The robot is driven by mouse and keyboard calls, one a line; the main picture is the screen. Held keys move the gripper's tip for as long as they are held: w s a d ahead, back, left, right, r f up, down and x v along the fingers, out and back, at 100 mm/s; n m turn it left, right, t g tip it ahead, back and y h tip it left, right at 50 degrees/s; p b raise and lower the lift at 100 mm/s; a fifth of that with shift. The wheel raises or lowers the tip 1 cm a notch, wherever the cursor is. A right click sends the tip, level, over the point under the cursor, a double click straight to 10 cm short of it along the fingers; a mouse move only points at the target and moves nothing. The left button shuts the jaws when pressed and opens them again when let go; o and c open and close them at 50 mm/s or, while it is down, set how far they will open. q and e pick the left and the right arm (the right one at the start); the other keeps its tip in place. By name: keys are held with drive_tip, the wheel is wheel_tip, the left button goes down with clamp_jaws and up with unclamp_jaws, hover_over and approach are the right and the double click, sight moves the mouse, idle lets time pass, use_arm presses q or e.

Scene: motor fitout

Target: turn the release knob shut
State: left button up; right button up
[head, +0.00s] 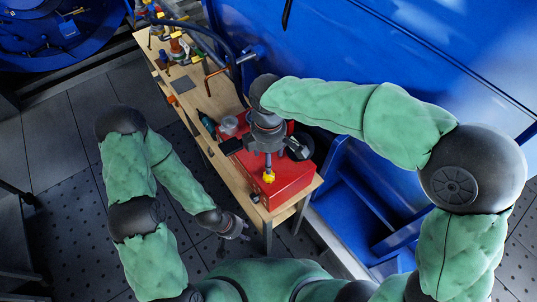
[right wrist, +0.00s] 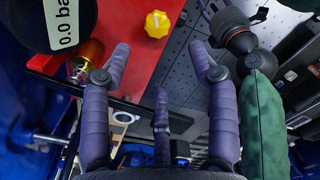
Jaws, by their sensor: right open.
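The release knob is a small yellow fluted knob (head: 268,176) on the red box (head: 290,180). In the right wrist view the yellow knob (right wrist: 157,24) shows beyond my fingertips, with a white mark on its top. My right gripper (right wrist: 163,62) is open and empty, its purple fingers apart and not touching the knob. In the head view my right gripper (head: 268,158) is over the red box, just above the knob in the picture. My left gripper (head: 234,232) hangs beside the bench's near end, away from the knob; its fingers are too small to judge.
A black gauge reading 0.0 bar (right wrist: 65,22) and a brass fitting (right wrist: 86,62) stand close to the right gripper's left finger. The wooden bench (head: 208,155) holds tools and fittings. A blue machine wall (head: 345,60) borders its right side. Floor (head: 60,135) lies left.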

sight(269, 177)
wheel_tip(269, 177, down, 11)
drive_tip(key=b, duration=0.4)
drive_tip(key=shift+w+r, duration=0.15)
drive_tip(key=c, duration=1.1)
